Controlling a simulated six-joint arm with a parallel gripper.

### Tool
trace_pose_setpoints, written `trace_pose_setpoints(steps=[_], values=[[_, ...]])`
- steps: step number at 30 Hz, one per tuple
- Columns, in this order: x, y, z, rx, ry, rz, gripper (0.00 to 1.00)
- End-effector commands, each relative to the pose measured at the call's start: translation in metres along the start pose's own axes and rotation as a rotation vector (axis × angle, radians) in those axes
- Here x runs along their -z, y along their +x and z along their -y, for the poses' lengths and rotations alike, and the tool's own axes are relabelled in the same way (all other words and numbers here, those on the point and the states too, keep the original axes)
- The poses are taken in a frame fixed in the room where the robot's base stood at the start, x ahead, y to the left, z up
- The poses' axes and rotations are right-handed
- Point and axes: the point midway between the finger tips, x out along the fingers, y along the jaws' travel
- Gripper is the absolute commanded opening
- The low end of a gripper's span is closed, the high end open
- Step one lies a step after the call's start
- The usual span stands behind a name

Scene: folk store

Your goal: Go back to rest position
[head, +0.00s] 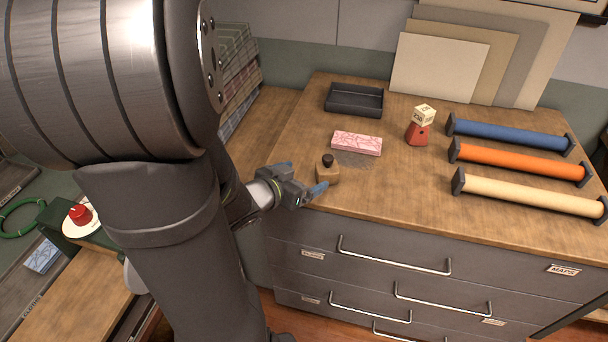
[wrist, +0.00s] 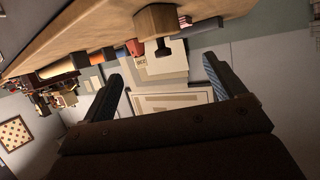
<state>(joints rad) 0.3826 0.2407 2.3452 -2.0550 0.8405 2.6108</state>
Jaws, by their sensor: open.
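My gripper (head: 307,188) is at the front left edge of the wooden counter (head: 410,206) in the head view. It is open, and nothing shows between its two fingers in the wrist view (wrist: 168,80). A small wooden block with a dark knob (head: 327,172) stands on the counter close to the fingertips. In the wrist view, where the scene appears upside down, this block (wrist: 156,20) lies beyond the fingers. I cannot tell in the head view whether a finger touches it.
A pink patterned block (head: 357,143) lies behind the knobbed block. A black tray (head: 354,99) is farther back. A red holder (head: 418,134) bears a cream cube (head: 424,115). Blue (head: 510,134), orange (head: 520,160) and cream (head: 530,192) rolls lie at right. Drawer handles (head: 392,262) stick out below.

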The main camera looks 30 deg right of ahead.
Motion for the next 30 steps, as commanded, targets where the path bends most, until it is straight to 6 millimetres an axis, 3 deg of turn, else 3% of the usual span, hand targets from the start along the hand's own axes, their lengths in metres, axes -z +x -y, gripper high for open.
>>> trace_pose_setpoints(steps=[11,30], values=[[0.0,0.009,0.0,-0.001,-0.002,-0.001,0.88],[0.0,0.104,0.0,-0.002,-0.001,0.0,0.88]])
